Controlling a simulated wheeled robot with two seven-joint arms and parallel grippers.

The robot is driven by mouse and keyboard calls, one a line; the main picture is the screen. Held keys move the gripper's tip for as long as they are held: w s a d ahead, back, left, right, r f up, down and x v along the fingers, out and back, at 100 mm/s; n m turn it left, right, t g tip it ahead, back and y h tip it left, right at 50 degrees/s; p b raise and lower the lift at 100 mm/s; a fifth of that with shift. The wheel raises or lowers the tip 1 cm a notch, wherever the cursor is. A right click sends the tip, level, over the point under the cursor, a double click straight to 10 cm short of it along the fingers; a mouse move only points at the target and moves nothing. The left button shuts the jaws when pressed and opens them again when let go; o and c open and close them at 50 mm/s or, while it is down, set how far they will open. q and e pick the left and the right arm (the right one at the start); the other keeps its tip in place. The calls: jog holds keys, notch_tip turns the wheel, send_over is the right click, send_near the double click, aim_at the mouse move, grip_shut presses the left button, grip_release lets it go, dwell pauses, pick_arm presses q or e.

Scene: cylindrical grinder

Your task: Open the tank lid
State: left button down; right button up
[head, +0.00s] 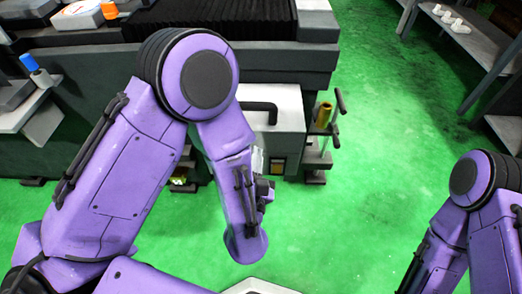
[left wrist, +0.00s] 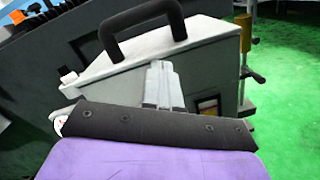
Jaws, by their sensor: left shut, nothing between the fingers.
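The tank (head: 287,128) is a pale grey box in front of the dark machine. Its light lid with a black bar handle (head: 262,107) shows on top and looks closed. In the left wrist view the black handle (left wrist: 143,22) arches over the sloping pale lid (left wrist: 115,72). My left gripper (left wrist: 159,66) is shut and empty, in front of the tank and below the handle, apart from the handle; whether it touches the tank I cannot tell. In the head view my left forearm hides most of this gripper and part of the tank. My right gripper is out of view.
A small stand with a yellow cylinder (head: 324,115) is right of the tank. A blue-capped bottle (head: 36,70) stands on a side shelf at the left. Grey shelving (head: 470,45) is at the far right. Green floor between is clear.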

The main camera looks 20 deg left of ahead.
aim_at(259, 124)
pick_arm(q)
jog(key=w+r+n, duration=0.1)
jog(key=w+n, duration=0.1)
jog(key=w+a+r+n+y, duration=0.1)
jog(key=w+n, duration=0.1)
jog(key=w, duration=0.1)
jog(key=w+r+n+t, duration=0.1)
jog(key=w+n, duration=0.1)
jog(key=w, duration=0.1)
jog(key=shift+w+a+r+n+y+p, duration=0.1)
jog(key=shift+w+a+n+y+p, duration=0.05)
jog(key=shift+a+n+y+p, duration=0.2)
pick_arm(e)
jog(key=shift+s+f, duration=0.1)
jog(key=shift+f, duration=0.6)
pick_arm(q)
jog(key=shift+d, duration=0.1)
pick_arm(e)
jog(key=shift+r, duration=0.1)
